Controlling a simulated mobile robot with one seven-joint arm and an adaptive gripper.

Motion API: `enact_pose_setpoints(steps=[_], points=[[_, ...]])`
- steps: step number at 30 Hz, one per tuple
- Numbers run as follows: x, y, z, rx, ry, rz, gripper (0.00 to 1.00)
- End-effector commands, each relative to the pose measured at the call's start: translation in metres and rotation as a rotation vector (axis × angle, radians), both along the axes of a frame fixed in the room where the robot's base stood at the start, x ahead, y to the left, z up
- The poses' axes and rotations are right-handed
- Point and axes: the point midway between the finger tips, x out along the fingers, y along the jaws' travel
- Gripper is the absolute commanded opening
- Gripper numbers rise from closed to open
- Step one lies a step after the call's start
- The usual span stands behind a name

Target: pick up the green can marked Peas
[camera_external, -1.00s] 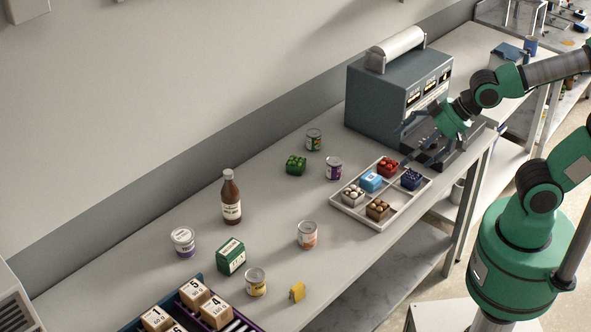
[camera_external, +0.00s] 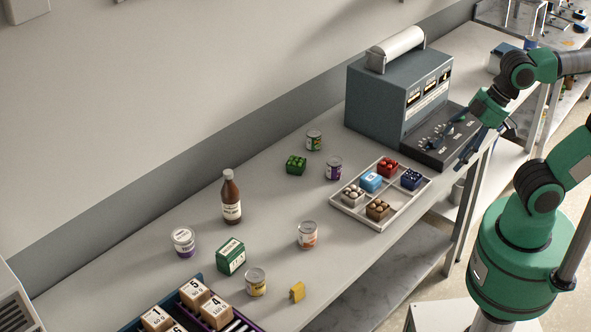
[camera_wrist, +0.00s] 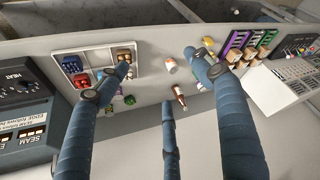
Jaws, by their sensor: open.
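A small can with a green and orange-looking label (camera_external: 314,139) stands upright on the bench, left of the grey-blue machine; its text is too small to read. My gripper (camera_external: 468,138) is open and empty, above the bench edge at the right of the machine's front panel, well right of this can. In the wrist view my gripper's fingers (camera_wrist: 160,75) are spread with nothing between them. A small can (camera_wrist: 109,109) beside the left finger may be the same one, but I cannot tell.
A brown bottle (camera_external: 231,198) and orange-labelled can (camera_external: 307,235) stand farther left.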

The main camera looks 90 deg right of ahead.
Motion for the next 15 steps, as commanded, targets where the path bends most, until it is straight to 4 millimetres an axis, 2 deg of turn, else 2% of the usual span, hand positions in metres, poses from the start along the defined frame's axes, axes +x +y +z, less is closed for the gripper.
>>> enact_pose_setpoints(steps=[10, 15], points=[[0.002, -0.001, 0.002, -0.001, 0.001, 0.0, 0.65], [0.013, -0.005, 0.009, -0.01, 0.012, 0.002, 0.65]])
